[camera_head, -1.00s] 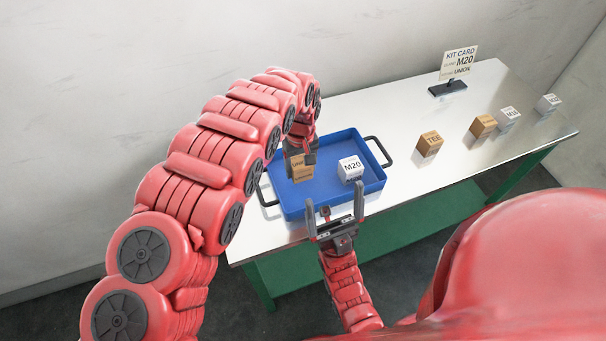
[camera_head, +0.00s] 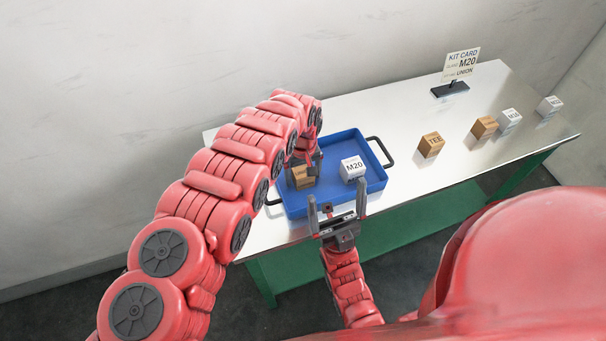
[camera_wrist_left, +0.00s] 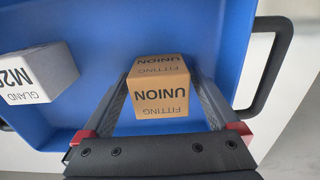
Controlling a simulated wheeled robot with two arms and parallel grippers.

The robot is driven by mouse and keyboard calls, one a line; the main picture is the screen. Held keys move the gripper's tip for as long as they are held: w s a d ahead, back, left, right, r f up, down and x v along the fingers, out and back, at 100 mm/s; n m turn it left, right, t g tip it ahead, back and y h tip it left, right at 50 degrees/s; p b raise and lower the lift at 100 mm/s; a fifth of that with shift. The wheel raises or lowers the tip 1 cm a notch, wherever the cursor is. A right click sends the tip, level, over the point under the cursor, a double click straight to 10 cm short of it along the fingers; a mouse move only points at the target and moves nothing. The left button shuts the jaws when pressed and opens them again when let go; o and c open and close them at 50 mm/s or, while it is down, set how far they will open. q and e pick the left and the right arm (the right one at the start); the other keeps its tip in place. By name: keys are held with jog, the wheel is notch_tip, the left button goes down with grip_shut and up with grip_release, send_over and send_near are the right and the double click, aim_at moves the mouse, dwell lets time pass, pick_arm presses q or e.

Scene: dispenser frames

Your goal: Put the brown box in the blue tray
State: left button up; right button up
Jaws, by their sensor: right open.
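The brown box (camera_head: 303,178), marked UNION and FITTING, is inside the left part of the blue tray (camera_head: 330,205). My left gripper (camera_head: 306,168) is shut on it from above. In the left wrist view the box (camera_wrist_left: 161,88) sits between the two fingertips over the tray floor (camera_wrist_left: 105,25). I cannot tell whether it touches the floor. My right gripper (camera_head: 338,213) is open and empty at the tray's front edge.
A white M20 box (camera_head: 352,169) stands in the tray to the right. Another brown box (camera_head: 431,145), a further brown box (camera_head: 484,127) and two white boxes (camera_head: 511,118) (camera_head: 549,105) stand on the table's right. A kit card (camera_head: 461,65) stands behind.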

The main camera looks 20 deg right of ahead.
aim_at(303, 170)
pick_arm(q)
jog(key=shift+r, duration=0.1)
jog(key=shift+r, duration=0.3)
notch_tip(303, 170, up, 7)
jog(key=b, duration=0.3)
jog(key=shift+f, duration=0.2)
notch_tip(303, 170, up, 4)
jog(key=p, duration=0.3)
jog(key=shift+w+f, duration=0.1)
jog(key=shift+r+p, duration=0.45)
jog(key=shift+r, duration=0.2)
jog(key=shift+f, duration=0.15)
